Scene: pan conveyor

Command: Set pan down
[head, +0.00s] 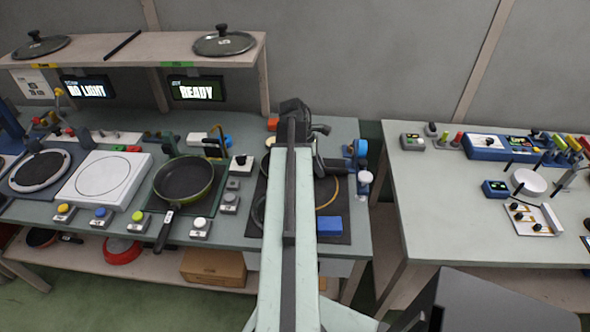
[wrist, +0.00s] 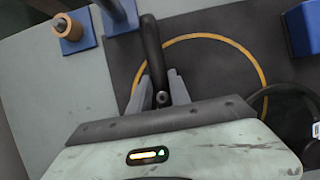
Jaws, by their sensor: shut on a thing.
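My gripper (wrist: 161,82) is shut on a dark curved handle (wrist: 151,45), which runs up from between the two grey fingers in the wrist view. The handle lies above a dark mat with a yellow ring (wrist: 228,43). In the head view, my arm hides most of this mat (head: 335,237) and what is at the gripper. I cannot tell whether the held thing touches the mat, and its body is not clearly seen. A separate black pan with a green rim (head: 183,178) sits on a pad to the left, handle toward me.
A blue block (head: 328,226) lies on the mat's near right and shows in the wrist view (wrist: 304,28). A wooden-topped blue post (wrist: 68,27) stands beside the mat. A white plate unit (head: 103,179) is at left. A shelf (head: 135,52) holds lids.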

